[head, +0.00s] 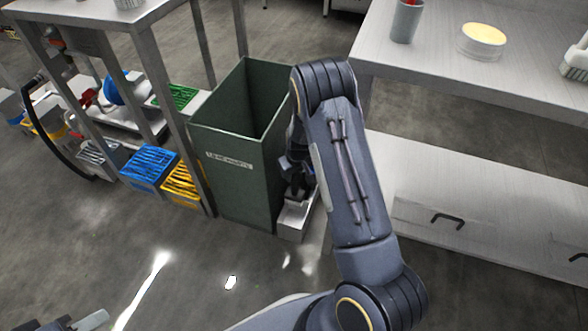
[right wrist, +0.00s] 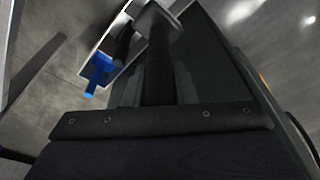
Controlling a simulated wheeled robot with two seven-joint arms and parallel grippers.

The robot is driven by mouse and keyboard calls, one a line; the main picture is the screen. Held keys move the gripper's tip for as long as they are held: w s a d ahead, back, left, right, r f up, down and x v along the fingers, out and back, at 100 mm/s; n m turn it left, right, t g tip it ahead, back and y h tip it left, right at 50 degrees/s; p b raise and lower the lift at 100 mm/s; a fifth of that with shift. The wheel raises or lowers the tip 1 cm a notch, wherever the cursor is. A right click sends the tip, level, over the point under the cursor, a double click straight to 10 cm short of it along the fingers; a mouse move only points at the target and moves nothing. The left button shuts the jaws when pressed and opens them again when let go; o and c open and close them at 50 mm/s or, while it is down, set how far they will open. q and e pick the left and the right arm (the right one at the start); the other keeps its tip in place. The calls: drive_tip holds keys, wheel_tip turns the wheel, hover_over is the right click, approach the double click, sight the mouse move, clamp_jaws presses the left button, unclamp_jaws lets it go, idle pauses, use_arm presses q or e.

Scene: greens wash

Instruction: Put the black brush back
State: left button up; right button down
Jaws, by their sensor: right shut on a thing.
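My right gripper (head: 297,184) reaches down beside the green bin, partly hidden behind my own forearm. It is shut on a dark thing, which I take to be the black brush (right wrist: 125,42); the brush shows only in part in the right wrist view. Below the gripper, a small pale grey open holder (head: 292,222) stands against the bin's right side. I cannot tell whether the brush is inside the holder or just above it. A blue handle-like piece (right wrist: 97,75) shows near the brush. A part of my left gripper (head: 75,322) shows at the bottom left edge.
The tall green bin (head: 240,185) stands close left of the gripper. A metal rack (head: 155,75) with blue (head: 148,166) and yellow (head: 181,184) crates is further left. A pale table (head: 455,65) with a lower shelf (head: 420,175) is on the right. The front floor is clear.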

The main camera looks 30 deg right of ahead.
sight(294, 195)
wheel_tip(294, 195, down, 12)
drive_tip(key=b, duration=1)
drive_tip(key=shift+f, duration=0.25)
wheel_tip(294, 195, down, 2)
drive_tip(key=shift+f, duration=2)
drive_tip(key=c, duration=1.1)
unclamp_jaws()
